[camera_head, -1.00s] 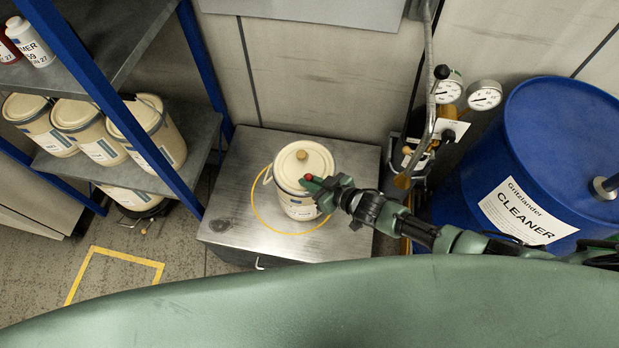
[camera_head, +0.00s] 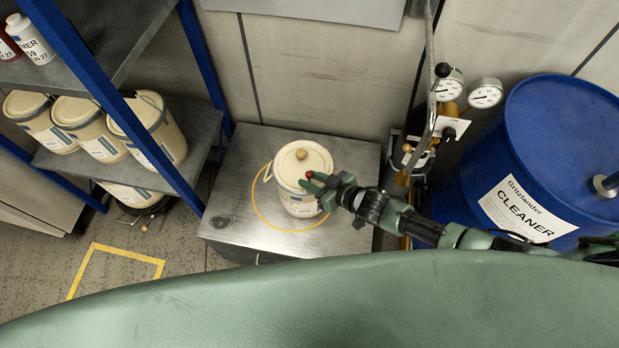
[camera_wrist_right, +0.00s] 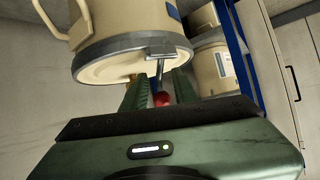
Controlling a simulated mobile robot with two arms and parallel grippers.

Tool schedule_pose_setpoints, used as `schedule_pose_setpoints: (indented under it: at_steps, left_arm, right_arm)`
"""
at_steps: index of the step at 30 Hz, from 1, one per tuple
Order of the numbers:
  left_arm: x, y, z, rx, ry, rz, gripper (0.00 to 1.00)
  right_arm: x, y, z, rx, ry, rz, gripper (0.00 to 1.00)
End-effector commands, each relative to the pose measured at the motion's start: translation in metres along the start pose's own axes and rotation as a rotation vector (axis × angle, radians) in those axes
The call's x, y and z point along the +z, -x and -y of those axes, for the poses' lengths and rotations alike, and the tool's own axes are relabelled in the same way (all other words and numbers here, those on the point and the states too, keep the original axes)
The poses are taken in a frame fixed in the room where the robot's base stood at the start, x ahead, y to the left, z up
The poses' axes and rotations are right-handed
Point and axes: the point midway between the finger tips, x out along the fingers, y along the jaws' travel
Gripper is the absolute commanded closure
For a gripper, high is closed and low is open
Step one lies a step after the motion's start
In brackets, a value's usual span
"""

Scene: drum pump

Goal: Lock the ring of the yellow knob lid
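A cream bucket (camera_head: 298,205) stands upright inside a yellow circle on a metal cabinet top. Its cream lid (camera_head: 302,165) with a yellowish knob (camera_head: 302,154) sits on it. In the right wrist view the bucket (camera_wrist_right: 130,25) appears inverted, with a grey ring (camera_wrist_right: 110,58) around the lid's edge. A metal clasp with a lever points out from the ring and ends in a red ball (camera_wrist_right: 162,98). My right gripper (camera_wrist_right: 158,90) is open, with a finger on each side of the lever and red ball; contact cannot be told. My left gripper is out of view.
The cabinet top (camera_head: 240,160) is otherwise clear. A shelf (camera_head: 195,140) with several similar buckets stands at left. A blue cleaner drum (camera_head: 545,140) stands at right, with gauges (camera_head: 485,93) and pipes between it and the cabinet.

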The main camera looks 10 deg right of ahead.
Motion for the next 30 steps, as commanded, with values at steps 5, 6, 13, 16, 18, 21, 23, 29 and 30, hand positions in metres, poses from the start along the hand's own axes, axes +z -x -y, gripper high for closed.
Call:
schedule_pose_setpoints:
  at_steps: [5, 6, 13, 16, 18, 21, 23, 29, 30]
  left_arm:
    - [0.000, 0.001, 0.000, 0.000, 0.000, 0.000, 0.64]
    - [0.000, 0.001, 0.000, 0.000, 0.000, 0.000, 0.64]
    - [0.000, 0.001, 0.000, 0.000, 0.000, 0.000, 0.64]
    - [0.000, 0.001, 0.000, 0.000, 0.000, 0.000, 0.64]
    - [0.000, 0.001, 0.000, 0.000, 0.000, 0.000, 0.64]
    - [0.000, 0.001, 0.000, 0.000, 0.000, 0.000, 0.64]
    - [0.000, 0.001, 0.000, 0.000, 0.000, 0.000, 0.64]
    - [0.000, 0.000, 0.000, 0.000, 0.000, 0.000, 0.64]
    - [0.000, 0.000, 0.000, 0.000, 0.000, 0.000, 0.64]
  right_arm:
    - [0.002, 0.029, -0.001, 0.000, 0.001, 0.002, 0.71]
    - [0.002, 0.036, -0.001, 0.000, 0.001, 0.003, 0.71]
    - [0.001, 0.063, -0.001, 0.001, 0.000, 0.002, 0.71]
    - [0.001, 0.068, -0.001, 0.001, 0.000, 0.002, 0.71]
    - [0.001, 0.069, -0.001, 0.001, 0.000, 0.002, 0.71]
    - [0.000, 0.069, -0.001, 0.001, 0.000, 0.002, 0.71]
    - [0.000, 0.069, -0.001, 0.001, 0.001, 0.002, 0.71]
    - [0.018, 0.064, -0.013, 0.044, -0.006, 0.029, 0.71]
    - [0.033, 0.062, -0.021, 0.076, -0.012, 0.052, 0.71]
